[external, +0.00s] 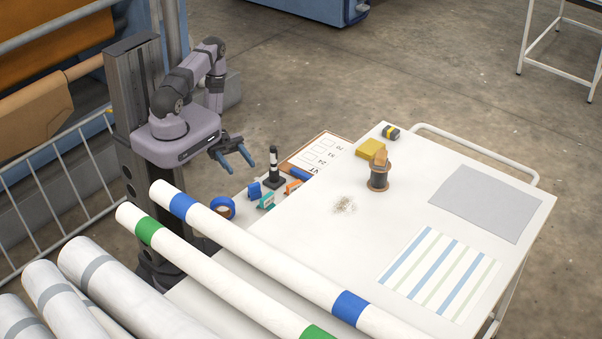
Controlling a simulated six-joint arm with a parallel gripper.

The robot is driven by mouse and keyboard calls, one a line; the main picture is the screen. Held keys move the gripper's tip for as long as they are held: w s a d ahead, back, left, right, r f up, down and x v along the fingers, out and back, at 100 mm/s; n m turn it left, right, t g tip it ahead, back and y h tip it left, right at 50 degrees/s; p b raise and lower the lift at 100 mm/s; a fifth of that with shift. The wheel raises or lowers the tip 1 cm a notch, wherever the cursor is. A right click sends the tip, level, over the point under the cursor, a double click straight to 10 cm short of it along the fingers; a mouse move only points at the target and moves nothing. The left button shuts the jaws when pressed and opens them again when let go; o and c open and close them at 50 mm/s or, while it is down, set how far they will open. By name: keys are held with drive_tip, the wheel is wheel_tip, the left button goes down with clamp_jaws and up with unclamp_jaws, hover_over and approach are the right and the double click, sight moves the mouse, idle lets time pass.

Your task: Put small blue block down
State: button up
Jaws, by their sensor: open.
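A small blue block (254,190) stands on the white table (330,245) near its left edge. It is beside a dark post with white bands (273,165), and I cannot tell whether they touch. My gripper (237,165) is open, its two blue-tipped fingers spread apart with nothing visible between them. In the picture it is just above and left of the blue block, apart from it.
A blue tape roll (222,207), teal piece (266,201), orange piece (292,187) and clipboard (317,154) crowd the block. Long white rolls (240,250) lie across the front. A spool (379,176) and yellow block (371,149) stand farther right. Free tabletop lies mid-table.

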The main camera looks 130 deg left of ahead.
drive_tip(key=p, duration=0.2)
approach(256, 184)
drive_tip(key=x, duration=0.2)
drive_tip(key=shift+w+d+f, duration=0.15)
drive_tip(key=shift+w+d, duration=0.2)
drive_tip(key=shift+w, duration=0.25)
drive_tip(key=shift+w+d+f, duration=0.15)
drive_tip(key=shift+w+d, duration=0.15)
drive_tip(key=shift+w, duration=0.25)
drive_tip(key=shift+w, duration=0.1)
drive_tip(key=shift+r+p+x, duration=0.15)
drive_tip(key=shift+p+x, duration=0.05)
drive_tip(key=shift+x, duration=0.55)
drive_tip(key=shift+r+p+x, duration=0.15)
drive_tip(key=shift+r+x, duration=0.05)
drive_tip(key=shift+x, duration=1.55)
drive_tip(key=shift+a+f, duration=0.1)
drive_tip(key=shift+a, duration=0.05)
drive_tip(key=c, duration=1.2)
